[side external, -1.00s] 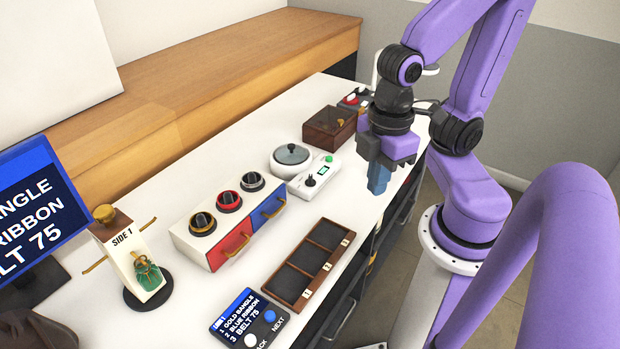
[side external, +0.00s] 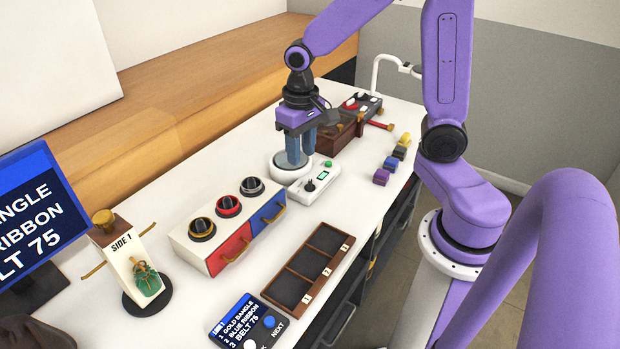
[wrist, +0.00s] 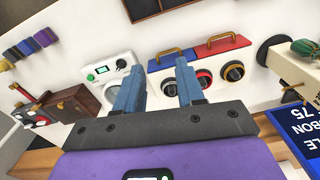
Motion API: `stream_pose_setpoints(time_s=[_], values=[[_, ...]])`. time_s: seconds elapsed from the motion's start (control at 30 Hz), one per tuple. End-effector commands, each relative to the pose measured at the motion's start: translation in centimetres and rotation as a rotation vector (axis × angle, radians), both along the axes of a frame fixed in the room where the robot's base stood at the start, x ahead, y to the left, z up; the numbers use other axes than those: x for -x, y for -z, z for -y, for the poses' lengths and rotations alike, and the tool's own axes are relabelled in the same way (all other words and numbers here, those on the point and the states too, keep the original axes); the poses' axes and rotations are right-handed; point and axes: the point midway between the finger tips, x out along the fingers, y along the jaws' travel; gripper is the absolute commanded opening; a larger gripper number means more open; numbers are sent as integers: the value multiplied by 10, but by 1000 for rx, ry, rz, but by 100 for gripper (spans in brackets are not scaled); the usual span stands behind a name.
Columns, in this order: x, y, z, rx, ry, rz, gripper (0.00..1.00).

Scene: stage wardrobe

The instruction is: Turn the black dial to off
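A small black dial (side external: 310,186) sits on a white control panel (side external: 303,198) with a green screen and a green button. The dial also shows in the wrist view (wrist: 121,63), just beyond the left fingertip. A round white pan-like unit (side external: 283,178) adjoins the panel; my gripper partly hides it. My gripper (side external: 301,158) points down over this round unit, behind the dial in the side view. Its two blue fingers are apart with nothing between them in the wrist view (wrist: 158,67). I cannot read the dial's setting.
A white box with three rimmed knobs (side external: 228,206) and red and blue drawers stands left of the panel. A brown wooden case (side external: 337,137) is to the right, with several coloured blocks (side external: 390,163) nearer the edge. A compartment tray (side external: 305,270) lies in front.

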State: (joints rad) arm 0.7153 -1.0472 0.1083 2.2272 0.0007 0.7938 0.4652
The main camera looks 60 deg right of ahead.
Motion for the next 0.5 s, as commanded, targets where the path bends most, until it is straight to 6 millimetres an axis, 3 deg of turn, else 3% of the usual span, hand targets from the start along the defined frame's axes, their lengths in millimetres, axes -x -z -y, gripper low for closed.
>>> stream_pose_setpoints(time_s=[0.23, 0.5], values=[[-50, 21, 62, 0, 418, -9, 38], [-75, 44, 131, 0, 795, -13, 38]])
